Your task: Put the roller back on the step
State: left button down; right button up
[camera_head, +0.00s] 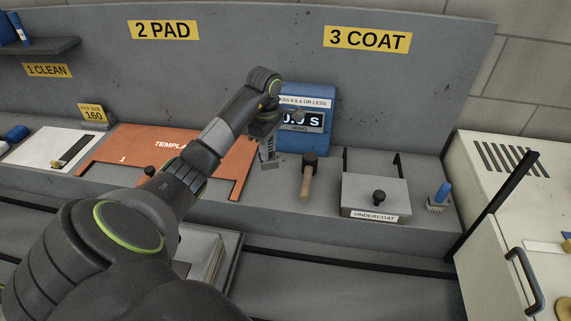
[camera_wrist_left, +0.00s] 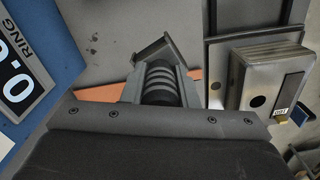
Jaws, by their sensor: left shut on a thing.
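My left gripper (camera_head: 267,157) reaches in over the grey step (camera_head: 330,185), between the orange template and the mallet. In the left wrist view its jaws are shut on the roller (camera_wrist_left: 160,82), a dark, ribbed, round piece beside a grey angled part. The roller's far end and handle are largely hidden. The roller is close over the step, but I cannot tell whether it touches. My right gripper is not in view.
A blue timer box (camera_head: 312,98) stands just behind the gripper. A wooden-handled mallet (camera_head: 306,182) lies to its right, then the undercoat box (camera_head: 375,190). The orange template (camera_head: 128,150) is to the left. Below the step's front edge, a grey box (camera_wrist_left: 265,80) sits lower.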

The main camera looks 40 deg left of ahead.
aim_at(268, 164)
pick_arm(q)
notch_tip(268, 164, down, 6)
jog(key=b, duration=0.5)
jog(key=shift+s+a+r, duration=0.1)
jog(key=shift+r, duration=0.1)
jog(key=shift+f+b, duration=0.3)
jog(key=shift+b, duration=0.1)
notch_tip(268, 164, down, 4)
jog(key=b, duration=0.3)
jog(key=shift+r, duration=0.2)
jog(key=shift+f+b, duration=0.1)
jog(key=shift+b, duration=0.2)
jog(key=c, duration=1.1)
grip_release()
jog(key=shift+c, duration=0.2)
